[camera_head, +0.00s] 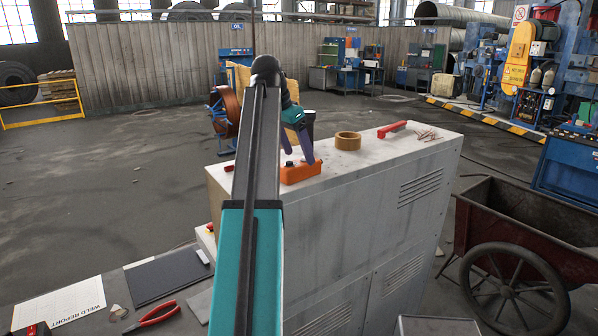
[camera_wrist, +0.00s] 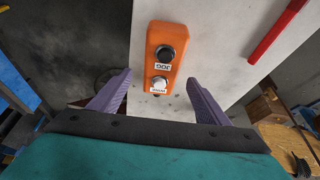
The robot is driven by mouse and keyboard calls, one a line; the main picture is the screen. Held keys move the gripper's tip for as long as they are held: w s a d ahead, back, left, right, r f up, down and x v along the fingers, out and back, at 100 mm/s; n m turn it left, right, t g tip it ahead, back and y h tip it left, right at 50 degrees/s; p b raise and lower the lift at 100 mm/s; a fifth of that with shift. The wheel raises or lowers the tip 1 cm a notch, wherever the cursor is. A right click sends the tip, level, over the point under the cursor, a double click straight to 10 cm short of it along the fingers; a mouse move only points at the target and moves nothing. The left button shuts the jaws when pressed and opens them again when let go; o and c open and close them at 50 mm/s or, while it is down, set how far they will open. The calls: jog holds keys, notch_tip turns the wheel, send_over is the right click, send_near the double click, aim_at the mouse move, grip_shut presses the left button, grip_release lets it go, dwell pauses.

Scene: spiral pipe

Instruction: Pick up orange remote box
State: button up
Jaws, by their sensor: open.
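The orange remote box (camera_head: 300,172) lies on top of the grey cabinet (camera_head: 375,170), near its left end. In the wrist view the orange remote box (camera_wrist: 165,60) shows a black button, a white button and printed labels. My gripper (camera_head: 297,160) is above the cabinet, close to the box, with its purple fingers pointing down. In the wrist view my gripper (camera_wrist: 160,92) is open and empty. Its two fingers stand apart, with the box ahead of them and between their lines. I cannot tell the exact height above the box.
A roll of brown tape (camera_head: 348,141), a red-handled tool (camera_head: 391,129) and several thin rods (camera_head: 427,134) lie on the cabinet to the right of the box. A red cart (camera_head: 525,240) stands at the right. A workbench with red pliers (camera_head: 152,316) is at lower left.

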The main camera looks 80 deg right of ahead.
aim_at(303, 160)
jog(key=shift+d+b+x, duration=0.2)
jog(key=shift+b+x, duration=1.4)
jog(key=shift+x, duration=1)
jog(key=shift+s+r, duration=0.1)
jog(key=shift+r, duration=0.05)
jog(key=shift+c, duration=0.2)
jog(key=c, duration=1.4)
jog(key=shift+o, duration=0.2)
jog(key=shift+r+p, duration=2.55)
jog(key=shift+r, duration=2.45)
